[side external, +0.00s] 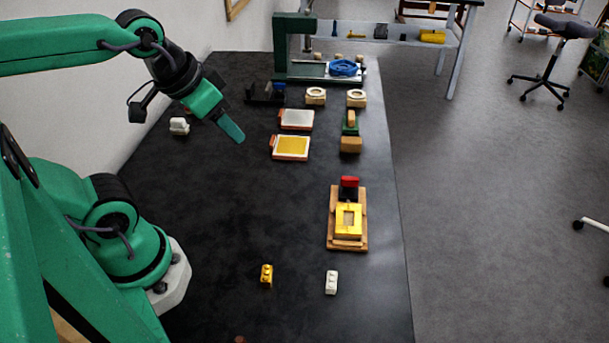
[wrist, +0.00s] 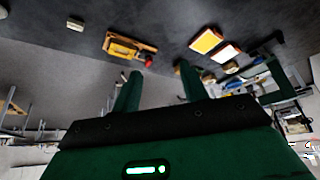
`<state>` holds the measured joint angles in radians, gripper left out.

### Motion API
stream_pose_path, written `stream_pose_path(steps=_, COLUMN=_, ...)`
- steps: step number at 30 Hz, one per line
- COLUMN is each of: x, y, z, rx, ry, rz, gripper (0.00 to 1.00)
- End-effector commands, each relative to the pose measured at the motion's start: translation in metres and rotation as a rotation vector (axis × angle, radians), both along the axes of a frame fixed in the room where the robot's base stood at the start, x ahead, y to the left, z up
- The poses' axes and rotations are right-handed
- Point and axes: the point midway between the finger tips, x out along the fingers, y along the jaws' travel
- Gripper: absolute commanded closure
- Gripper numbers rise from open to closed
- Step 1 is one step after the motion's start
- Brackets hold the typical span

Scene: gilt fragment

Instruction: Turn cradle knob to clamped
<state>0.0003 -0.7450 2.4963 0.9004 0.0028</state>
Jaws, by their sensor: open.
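The cradle (side external: 333,240) is a wooden base with a yellow frame (side external: 348,217) on top, right of centre on the table in the side view. Its red knob (side external: 349,182) stands at the far end, by a black part. In the wrist view the cradle (wrist: 125,46) is at the upper left, with the red knob (wrist: 148,61) at its right end. My gripper (side external: 231,131) is up and to the left of the cradle, above the table, well apart from the knob. In the wrist view its two green fingers (wrist: 158,80) are spread and empty. The knob's exact setting is too small to read.
Two trays, one with a yellow pad (side external: 291,147) and one with a pale pad (side external: 296,119), lie beyond the cradle. A green press (side external: 293,50) stands at the far end. Small yellow (side external: 266,275) and white (side external: 331,282) blocks lie nearer. The table's middle is clear.

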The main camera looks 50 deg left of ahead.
Motion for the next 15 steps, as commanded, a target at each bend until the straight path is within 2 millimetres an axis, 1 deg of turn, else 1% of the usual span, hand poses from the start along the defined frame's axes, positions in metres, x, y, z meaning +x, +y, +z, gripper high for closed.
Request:
stream_pose_path(steps=5, x=0.009, y=-0.001, z=0.002, rx=0.010, ry=0.020, rz=-0.025, gripper=0.65)
stream_pose_path(steps=8, x=0.019, y=-0.003, z=0.004, rx=0.021, ry=0.041, rz=-0.054, gripper=0.65)
stream_pose_path(steps=11, x=0.032, y=-0.005, z=0.006, rx=0.035, ry=0.067, rz=-0.091, gripper=0.65)
stream_pose_path(steps=15, x=0.055, y=-0.009, z=0.007, rx=0.058, ry=0.109, rz=-0.155, gripper=0.65)
